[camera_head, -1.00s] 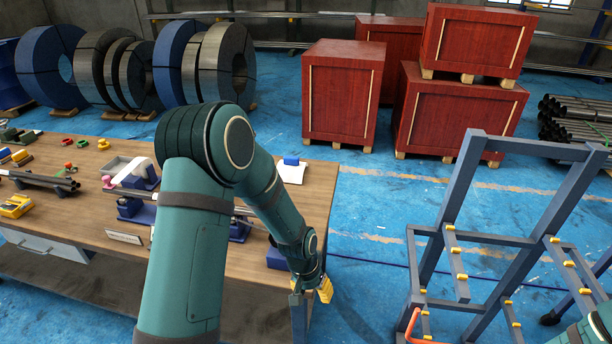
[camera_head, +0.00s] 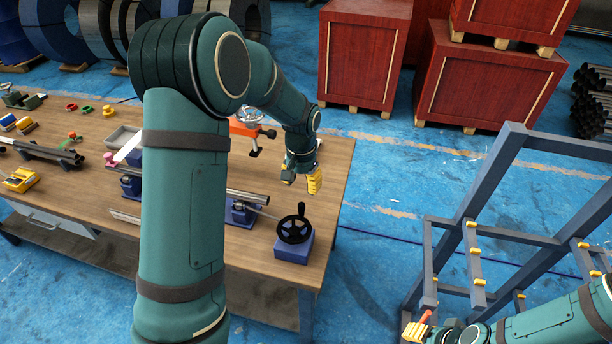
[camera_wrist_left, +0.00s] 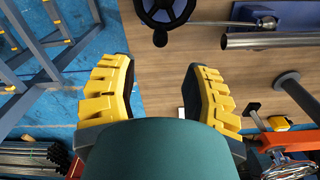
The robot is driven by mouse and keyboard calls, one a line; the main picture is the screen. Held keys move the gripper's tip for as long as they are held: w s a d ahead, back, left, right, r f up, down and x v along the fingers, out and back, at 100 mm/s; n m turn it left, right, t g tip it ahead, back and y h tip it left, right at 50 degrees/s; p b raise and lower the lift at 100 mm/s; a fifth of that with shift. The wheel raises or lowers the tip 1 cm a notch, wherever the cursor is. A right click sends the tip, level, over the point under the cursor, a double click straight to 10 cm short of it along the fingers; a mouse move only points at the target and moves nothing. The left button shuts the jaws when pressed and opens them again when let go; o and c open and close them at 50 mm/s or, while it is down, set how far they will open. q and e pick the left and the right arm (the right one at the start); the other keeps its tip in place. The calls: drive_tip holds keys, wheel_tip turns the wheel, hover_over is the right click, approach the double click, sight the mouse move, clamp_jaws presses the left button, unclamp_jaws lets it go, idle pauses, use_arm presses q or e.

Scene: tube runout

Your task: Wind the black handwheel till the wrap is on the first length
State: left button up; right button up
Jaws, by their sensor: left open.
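The black handwheel (camera_head: 295,228) stands on a blue block (camera_head: 293,251) at the table's right end. Its spokes and a small handle knob show. In the left wrist view the handwheel (camera_wrist_left: 168,10) is cut off by the top edge, with its knob (camera_wrist_left: 160,38) hanging toward the fingers. My left gripper (camera_head: 302,181) is open and empty, beyond the wheel and apart from it; its yellow fingers (camera_wrist_left: 160,90) are spread wide. A steel tube (camera_head: 248,196) runs left from the wheel, mostly behind my arm. I cannot make out the wrap. My right gripper (camera_head: 416,331) is at the bottom edge, its jaws unclear.
An orange-red clamp-like tool (camera_head: 250,130) stands at the table's back edge near my left arm. A grey rack (camera_head: 450,260) stands on the blue floor to the right. Red crates (camera_head: 365,55) stand behind. The wooden tabletop (camera_head: 335,170) right of my left gripper is bare.

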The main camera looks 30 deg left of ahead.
sight(301, 204)
use_arm(q)
drive_tip(key=shift+s+f+b, duration=0.25)
drive_tip(key=shift+f+b, duration=0.2)
drive_tip(key=shift+f, duration=0.25)
wheel_tip(301, 204, down, 8)
drive_tip(key=b, duration=0.6)
drive_tip(key=shift+w+f, duration=0.1)
clamp_jaws()
